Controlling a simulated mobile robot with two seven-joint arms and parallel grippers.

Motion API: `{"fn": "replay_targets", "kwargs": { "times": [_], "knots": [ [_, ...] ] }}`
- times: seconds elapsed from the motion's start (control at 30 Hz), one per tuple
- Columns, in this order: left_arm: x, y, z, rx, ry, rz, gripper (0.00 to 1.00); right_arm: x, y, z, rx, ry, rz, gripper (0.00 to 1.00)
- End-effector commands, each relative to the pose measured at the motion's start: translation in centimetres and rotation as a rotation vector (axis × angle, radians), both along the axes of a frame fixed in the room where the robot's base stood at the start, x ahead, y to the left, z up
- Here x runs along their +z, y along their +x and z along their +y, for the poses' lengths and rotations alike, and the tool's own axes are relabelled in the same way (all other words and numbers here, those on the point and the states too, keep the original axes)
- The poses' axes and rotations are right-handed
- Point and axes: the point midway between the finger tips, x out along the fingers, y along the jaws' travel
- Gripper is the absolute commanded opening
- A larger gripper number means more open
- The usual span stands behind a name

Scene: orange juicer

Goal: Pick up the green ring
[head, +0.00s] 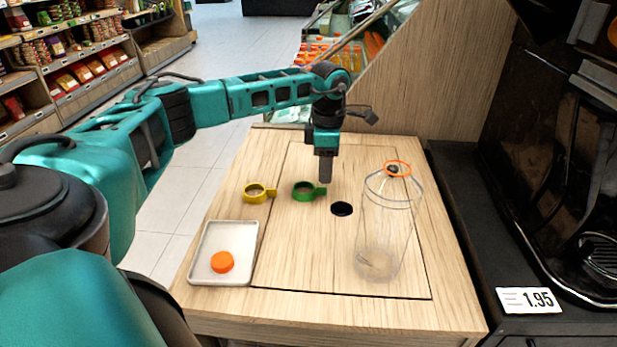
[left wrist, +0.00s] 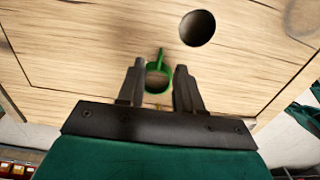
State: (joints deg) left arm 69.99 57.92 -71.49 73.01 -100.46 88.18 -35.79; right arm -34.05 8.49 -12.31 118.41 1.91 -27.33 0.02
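The green ring (head: 303,192) lies on the wooden table top, its short tab pointing right. My left gripper (head: 325,181) points down, its fingertips close to the tab side of the ring. In the left wrist view the green ring (left wrist: 157,78) shows between the two spread fingers of my left gripper (left wrist: 158,82), its tab pointing away from the gripper. I see no clear grip on it; exact finger height over the table is hard to tell. My right gripper is in neither view.
A yellow ring (head: 255,193) lies left of the green one. A dark round hole (head: 342,209) is to its right. A white tray (head: 210,275) holds an orange cap (head: 222,262).

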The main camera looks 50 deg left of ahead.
Motion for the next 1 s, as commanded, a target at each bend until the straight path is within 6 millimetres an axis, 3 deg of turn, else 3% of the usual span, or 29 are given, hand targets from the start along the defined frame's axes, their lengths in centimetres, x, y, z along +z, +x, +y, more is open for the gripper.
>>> {"fn": "replay_targets", "kwargs": {
  "times": [0.3, 0.57, 0.9, 1.0],
  "knots": [
    [-4.6, -0.2, -0.1, 0.000, -0.001, 0.003, 0.35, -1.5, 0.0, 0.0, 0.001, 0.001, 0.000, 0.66],
    [-4.7, -0.2, -0.1, 0.000, -0.001, 0.002, 0.34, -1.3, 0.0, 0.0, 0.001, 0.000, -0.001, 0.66],
    [-4.7, -0.2, 0.0, 0.000, -0.001, 0.001, 0.02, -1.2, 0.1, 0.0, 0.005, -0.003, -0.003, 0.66],
    [-4.7, -0.2, 0.0, 0.000, -0.001, 0.001, 0.00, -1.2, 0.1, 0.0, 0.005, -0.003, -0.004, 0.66]
  ]
}}
